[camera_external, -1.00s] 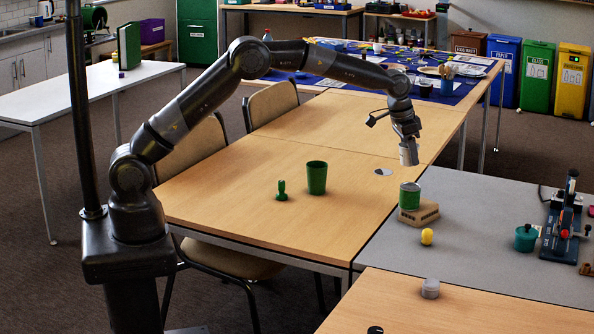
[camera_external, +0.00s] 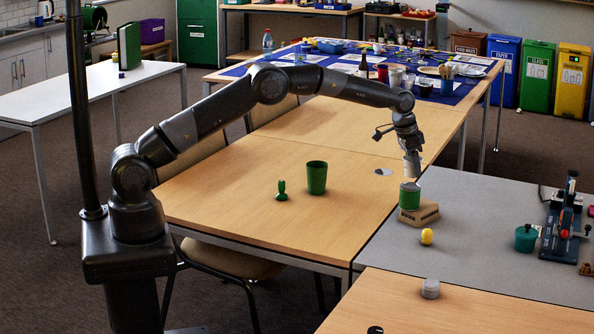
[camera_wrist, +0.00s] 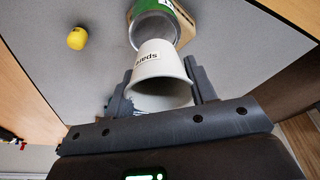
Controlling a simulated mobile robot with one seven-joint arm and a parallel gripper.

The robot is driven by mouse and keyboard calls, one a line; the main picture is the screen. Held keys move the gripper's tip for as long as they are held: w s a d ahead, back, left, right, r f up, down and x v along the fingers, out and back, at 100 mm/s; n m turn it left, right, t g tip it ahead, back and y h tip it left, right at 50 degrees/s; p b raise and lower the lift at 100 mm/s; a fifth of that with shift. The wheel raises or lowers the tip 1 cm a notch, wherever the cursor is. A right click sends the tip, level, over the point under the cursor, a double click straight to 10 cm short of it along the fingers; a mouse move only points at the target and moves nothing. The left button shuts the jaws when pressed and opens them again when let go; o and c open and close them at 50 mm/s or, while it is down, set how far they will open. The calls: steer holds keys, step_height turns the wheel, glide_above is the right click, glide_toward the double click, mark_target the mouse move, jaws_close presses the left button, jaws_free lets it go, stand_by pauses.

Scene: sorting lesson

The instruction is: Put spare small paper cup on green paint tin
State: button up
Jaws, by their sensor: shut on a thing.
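The small white paper cup (camera_wrist: 158,62), marked "spare", is held between the two fingers of my gripper (camera_wrist: 162,78). In the external view, the cup (camera_external: 412,168) hangs upright under my gripper (camera_external: 410,152), right over the green paint tin (camera_external: 409,197). Whether the cup touches the tin's top cannot be told. The tin stands on a small wooden block (camera_external: 420,215). In the wrist view, the grey top of the tin (camera_wrist: 152,25) shows just beyond the cup's narrow end, which hides part of it.
A yellow ball-like item (camera_external: 427,236) lies on the grey table (camera_external: 480,240) beside the block. A green cup (camera_external: 316,178) and a green stamp-like item (camera_external: 281,191) stand on the wooden table to the left. A grey round container (camera_external: 430,288) stands nearer the camera.

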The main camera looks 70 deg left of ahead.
mark_target(413, 174)
steer(key=shift+f, duration=1.55)
steer(key=o, duration=0.9)
steer(key=shift+f, duration=0.1)
steer(key=shift+o, duration=0.2)
